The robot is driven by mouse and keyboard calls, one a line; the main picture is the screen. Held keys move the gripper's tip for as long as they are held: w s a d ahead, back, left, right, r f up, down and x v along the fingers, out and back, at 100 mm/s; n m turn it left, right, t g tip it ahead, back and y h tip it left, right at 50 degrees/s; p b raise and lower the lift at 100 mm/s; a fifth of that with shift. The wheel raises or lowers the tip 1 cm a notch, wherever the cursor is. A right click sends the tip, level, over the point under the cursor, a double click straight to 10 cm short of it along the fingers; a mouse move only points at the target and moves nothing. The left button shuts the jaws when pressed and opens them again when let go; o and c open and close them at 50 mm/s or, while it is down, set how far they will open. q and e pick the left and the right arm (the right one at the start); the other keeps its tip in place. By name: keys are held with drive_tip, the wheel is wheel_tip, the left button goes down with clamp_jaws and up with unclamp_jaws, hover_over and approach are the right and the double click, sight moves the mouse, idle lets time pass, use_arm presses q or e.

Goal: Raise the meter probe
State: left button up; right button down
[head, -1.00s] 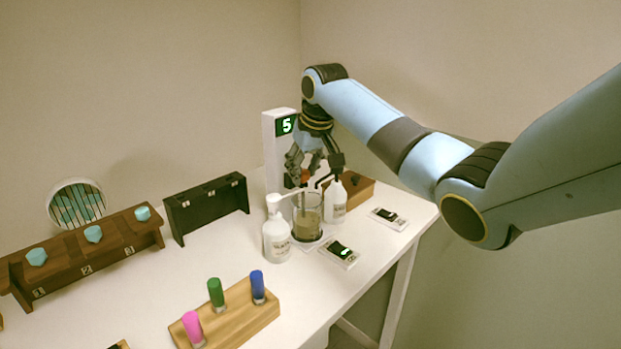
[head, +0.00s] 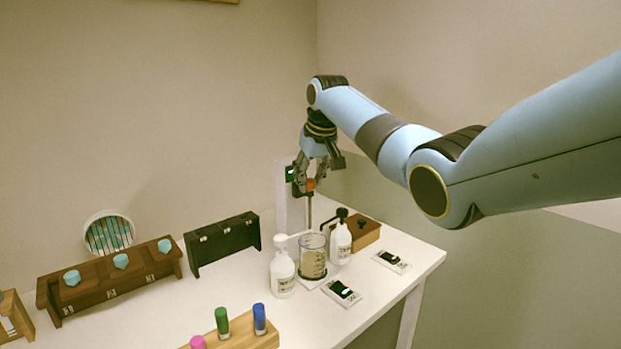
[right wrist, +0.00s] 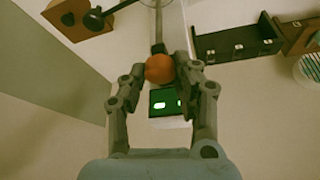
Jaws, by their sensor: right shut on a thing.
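The meter probe has an orange-red knob (head: 310,184) on top of a thin grey rod (head: 309,212). My right gripper (head: 311,181) is shut on the knob, which also shows between its fingers in the right wrist view (right wrist: 159,69). The rod hangs upright above the glass beaker (head: 313,258), which holds a murky liquid. Its lower end is hard to make out near the beaker's rim. The white meter stand (head: 283,200) rises behind; its lit green display also shows in the right wrist view (right wrist: 166,103). My left gripper is not in view.
White pump bottles stand left (head: 283,268) and right (head: 340,240) of the beaker. A wooden box (head: 366,234) and small display devices (head: 341,292) are nearby. A dark rack (head: 223,241) and a brown rack (head: 110,274) stand to the left.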

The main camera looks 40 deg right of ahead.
drive_tip(key=c, duration=1.4)
unclamp_jaws()
drive_tip(key=shift+w+d+r, duration=0.1)
drive_tip(key=shift+w+r, duration=0.05)
drive_tip(key=shift+r, duration=0.1)
drive_tip(key=o, duration=0.4)
drive_tip(key=shift+s+r, duration=0.15)
drive_tip(key=shift+s, duration=0.05)
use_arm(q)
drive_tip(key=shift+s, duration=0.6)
use_arm(e)
drive_tip(key=v, duration=1.1)
drive_tip(key=shift+s+r, duration=0.15)
drive_tip(key=shift+r, duration=0.1)
